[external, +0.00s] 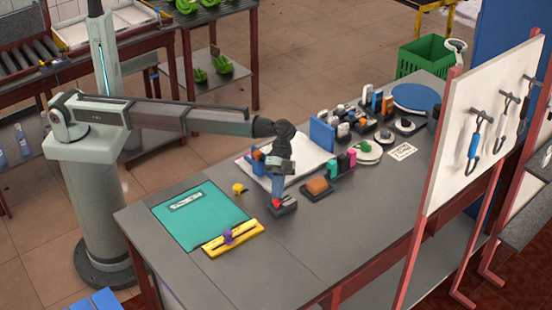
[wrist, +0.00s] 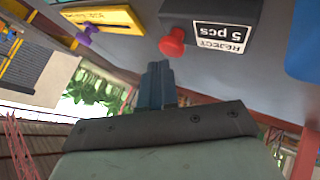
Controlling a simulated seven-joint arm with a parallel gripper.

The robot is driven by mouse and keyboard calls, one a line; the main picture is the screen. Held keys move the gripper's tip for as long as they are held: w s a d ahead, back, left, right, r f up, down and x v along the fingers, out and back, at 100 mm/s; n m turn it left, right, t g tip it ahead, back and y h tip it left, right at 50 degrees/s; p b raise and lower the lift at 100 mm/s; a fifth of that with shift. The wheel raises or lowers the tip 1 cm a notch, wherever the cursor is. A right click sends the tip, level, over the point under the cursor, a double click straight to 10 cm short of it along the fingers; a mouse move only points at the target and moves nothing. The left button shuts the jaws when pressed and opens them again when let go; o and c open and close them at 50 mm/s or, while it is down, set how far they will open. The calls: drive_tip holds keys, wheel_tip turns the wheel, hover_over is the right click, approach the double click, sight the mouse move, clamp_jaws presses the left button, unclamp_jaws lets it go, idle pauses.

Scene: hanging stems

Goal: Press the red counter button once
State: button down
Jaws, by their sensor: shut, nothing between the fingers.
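The red counter button (external: 276,203) sits on a small dark counter box (external: 286,209) on the grey bench. My gripper (external: 277,192) points down just above the button in the external view, and its fingers are shut and empty. In the wrist view the red button (wrist: 172,43) shows just beyond the shut fingertips (wrist: 158,66), slightly to their right, with a small gap in the picture. Whether the fingers touch the button is hard to tell in the external view.
A yellow slide (external: 232,239) with a purple knob and a green mat (external: 197,217) lie left of the box. Several bottles and small items crowd the bench behind. The near bench surface is clear.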

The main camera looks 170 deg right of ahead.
drive_tip(key=shift+s+d+f, duration=0.1)
drive_tip(key=shift+d+f, duration=0.15)
drive_tip(key=shift+f, duration=0.3)
drive_tip(key=shift+s+d+f, duration=0.1)
drive_tip(key=shift+d+f, duration=0.15)
drive_tip(key=shift+f, duration=0.3)
idle(0.4)
drive_tip(key=shift+a+r, duration=0.15)
drive_tip(key=shift+r, duration=0.2)
idle(0.3)
drive_tip(key=shift+a+r, duration=0.25)
drive_tip(key=shift+r, duration=0.5)
drive_tip(key=shift+w+a+r, duration=0.15)
drive_tip(key=shift+r, duration=1.6)
